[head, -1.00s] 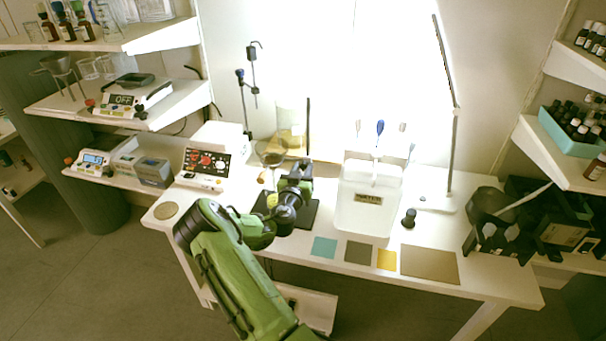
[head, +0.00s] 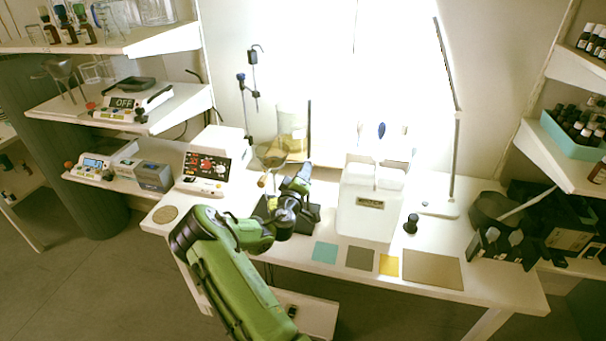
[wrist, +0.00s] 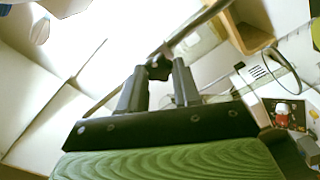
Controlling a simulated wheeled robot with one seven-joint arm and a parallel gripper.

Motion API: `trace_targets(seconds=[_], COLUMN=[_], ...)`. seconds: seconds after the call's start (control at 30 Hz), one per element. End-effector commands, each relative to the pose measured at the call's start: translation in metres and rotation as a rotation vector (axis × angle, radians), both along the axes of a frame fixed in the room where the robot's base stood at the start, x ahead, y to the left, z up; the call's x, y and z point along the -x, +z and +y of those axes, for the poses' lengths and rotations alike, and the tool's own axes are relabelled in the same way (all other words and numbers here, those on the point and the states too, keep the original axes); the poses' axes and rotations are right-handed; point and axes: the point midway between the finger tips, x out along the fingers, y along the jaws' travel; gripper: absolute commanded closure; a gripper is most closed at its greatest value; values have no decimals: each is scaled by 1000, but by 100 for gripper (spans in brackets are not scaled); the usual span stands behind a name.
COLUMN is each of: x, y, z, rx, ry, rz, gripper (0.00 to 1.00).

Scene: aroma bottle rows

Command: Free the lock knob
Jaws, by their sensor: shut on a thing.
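In the wrist view, a small black lock knob (wrist: 158,69) sits at the tips of my gripper (wrist: 158,78). The two dark fingers are shut on it from either side. A thin metal rod (wrist: 198,22) runs slantwise past the knob. In the head view, my gripper (head: 303,176) is over the dark stand base (head: 311,214) on the white table, next to a round glass vessel (head: 271,155). The knob cannot be made out there, as my arm and gripper cover that spot.
A glass cylinder (head: 293,130) stands behind my gripper. A white box (head: 368,214) stands to its right, and a control unit (head: 205,168) with red knobs to its left. Coloured mats (head: 325,252) lie along the front edge. A slim lamp (head: 455,150) rises at the right.

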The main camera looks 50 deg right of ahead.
Motion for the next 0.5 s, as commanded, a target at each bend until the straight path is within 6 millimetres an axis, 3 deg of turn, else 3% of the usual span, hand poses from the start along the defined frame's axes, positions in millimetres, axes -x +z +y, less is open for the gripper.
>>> trace_targets(seconds=[0.5], x=[-1], y=[0], z=[1], rx=[195], ry=[2], rz=[452], gripper=[98])
